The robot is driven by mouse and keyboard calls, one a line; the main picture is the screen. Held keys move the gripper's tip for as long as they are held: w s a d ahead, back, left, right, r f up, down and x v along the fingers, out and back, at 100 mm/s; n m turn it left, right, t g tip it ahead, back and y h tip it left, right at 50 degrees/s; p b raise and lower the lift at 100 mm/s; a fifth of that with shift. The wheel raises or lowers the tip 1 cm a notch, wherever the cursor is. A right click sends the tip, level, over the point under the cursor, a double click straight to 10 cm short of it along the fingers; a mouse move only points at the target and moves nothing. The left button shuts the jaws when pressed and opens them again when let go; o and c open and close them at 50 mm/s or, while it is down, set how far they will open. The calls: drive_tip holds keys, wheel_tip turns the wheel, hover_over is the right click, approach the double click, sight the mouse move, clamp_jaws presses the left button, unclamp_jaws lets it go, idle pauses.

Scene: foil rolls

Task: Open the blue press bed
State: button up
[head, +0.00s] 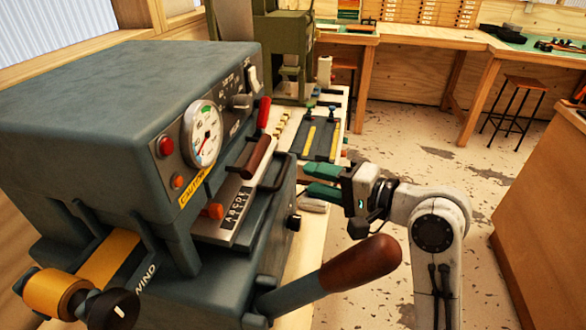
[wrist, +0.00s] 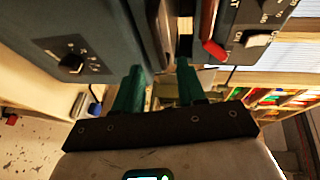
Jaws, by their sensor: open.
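The blue-grey press (head: 130,120) fills the left of the head view. Its bed (head: 228,212), with a plate lettered A B C D E, sits in the opening under the gauge. A dark bar handle (head: 279,172) stands at the bed's right end. My gripper (head: 308,180) is just right of this handle, its green fingers open and pointing left at the press. No contact is visible. In the wrist view the open fingers (wrist: 160,76) face the press front, with a knob (wrist: 72,63) at left and a red lever (wrist: 214,50) at right.
A large lever with a brown grip (head: 360,262) sticks out from the press front, below my gripper. An orange roll (head: 57,292) is at lower left. A green machine (head: 278,60) and a bench stand behind. A wooden cabinet (head: 545,220) is at right, with open floor between.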

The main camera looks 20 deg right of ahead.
drive_tip(key=x, duration=0.6)
drive_tip(key=shift+a, duration=0.15)
drive_tip(key=shift+c, duration=0.5)
clamp_jaws()
